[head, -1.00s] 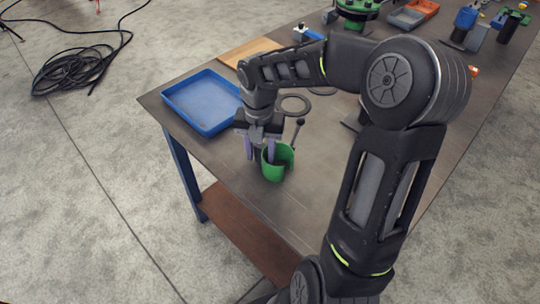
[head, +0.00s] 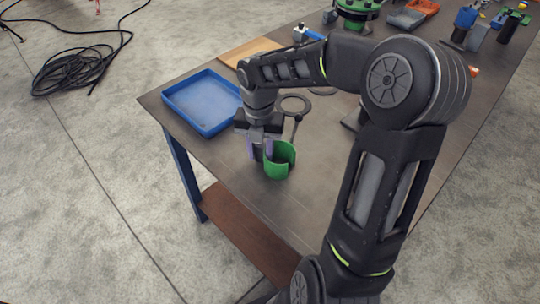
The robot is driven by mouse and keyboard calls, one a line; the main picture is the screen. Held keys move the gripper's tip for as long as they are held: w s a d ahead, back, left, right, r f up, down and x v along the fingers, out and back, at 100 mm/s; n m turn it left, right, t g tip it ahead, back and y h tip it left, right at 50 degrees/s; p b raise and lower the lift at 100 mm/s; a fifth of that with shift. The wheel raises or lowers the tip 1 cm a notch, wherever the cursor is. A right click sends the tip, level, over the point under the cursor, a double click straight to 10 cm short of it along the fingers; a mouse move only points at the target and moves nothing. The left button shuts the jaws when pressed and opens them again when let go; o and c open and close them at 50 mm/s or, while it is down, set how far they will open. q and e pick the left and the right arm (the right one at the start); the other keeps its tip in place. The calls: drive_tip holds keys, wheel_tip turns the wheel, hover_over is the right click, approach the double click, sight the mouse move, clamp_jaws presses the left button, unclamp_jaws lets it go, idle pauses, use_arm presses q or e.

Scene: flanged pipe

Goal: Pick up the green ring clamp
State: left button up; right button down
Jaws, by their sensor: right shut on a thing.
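The green ring clamp (head: 282,164) stands upright on the table, its curved wall open at the top, close to the table's front left edge. My right gripper (head: 262,150) points down over it, with its pale purple fingers shut on the clamp's near-left wall. The inner finger is partly hidden by the clamp. My left gripper is not in view.
A blue tray (head: 203,103) lies on the table (head: 300,215) left of the gripper. Two dark rings (head: 295,105) and a wooden board (head: 250,54) lie behind. A green flanged part (head: 357,10) and bins (head: 408,18) stand at the back. My right arm hides part of the table.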

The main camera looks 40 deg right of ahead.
idle(0.6)
wheel_tip(320, 180, up, 10)
drive_tip(key=shift+r, duration=0.1)
idle(0.3)
idle(0.6)
